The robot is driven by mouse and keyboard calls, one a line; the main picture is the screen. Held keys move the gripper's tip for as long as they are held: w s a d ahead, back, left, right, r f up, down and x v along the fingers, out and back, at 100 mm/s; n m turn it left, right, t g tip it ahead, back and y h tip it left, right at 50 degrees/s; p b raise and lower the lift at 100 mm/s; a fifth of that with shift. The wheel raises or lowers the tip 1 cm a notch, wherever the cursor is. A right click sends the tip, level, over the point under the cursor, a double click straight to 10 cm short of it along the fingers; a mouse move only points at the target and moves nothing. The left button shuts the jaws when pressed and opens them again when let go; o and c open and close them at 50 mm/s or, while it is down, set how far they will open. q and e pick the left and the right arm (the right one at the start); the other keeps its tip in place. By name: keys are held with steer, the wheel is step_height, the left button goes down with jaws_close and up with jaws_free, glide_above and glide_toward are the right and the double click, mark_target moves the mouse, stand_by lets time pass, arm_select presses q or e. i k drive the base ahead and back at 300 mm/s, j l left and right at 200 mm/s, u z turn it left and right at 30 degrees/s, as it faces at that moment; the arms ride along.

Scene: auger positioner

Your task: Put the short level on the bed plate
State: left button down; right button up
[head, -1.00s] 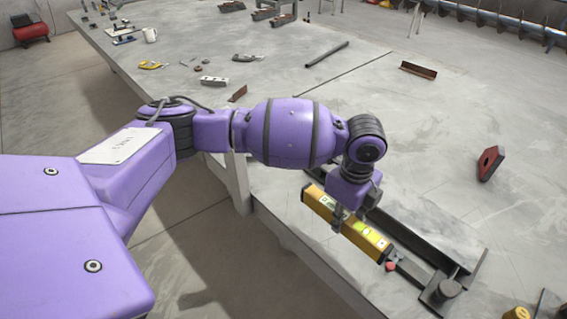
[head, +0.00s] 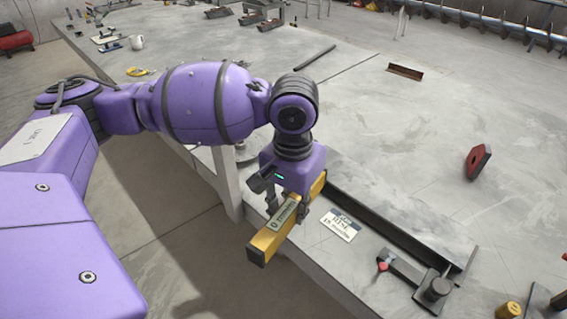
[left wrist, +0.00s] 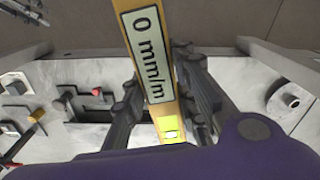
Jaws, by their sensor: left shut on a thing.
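The short level (head: 268,240) is a yellow bar with a pale "0 mm/m" label. My left gripper (head: 288,206) is shut on it near the front edge of the grey plate. In the left wrist view the level (left wrist: 143,45) runs between the two dark fingers, with a green vial near its lower end. In the head view its near end reaches past the plate's edge. I cannot tell how high it is above the surface. The broad grey plate (head: 400,130), which I take for the bed plate, fills the right side. My right gripper is not in view.
A white printed card (head: 341,225) lies beside a long dark rail (head: 385,224). A clamp with a red knob (head: 382,266) is at its near end. A red block (head: 478,162) and a brown angle piece (head: 405,72) lie farther off. The plate between is clear.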

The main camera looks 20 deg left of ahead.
mark_target(387, 190)
steer(key=i+z, duration=0.1)
steer(key=z, duration=0.25)
steer(key=i+z, duration=0.15)
steer(key=z, duration=0.25)
steer(key=i+j+z, duration=0.1)
steer(key=z, duration=0.25)
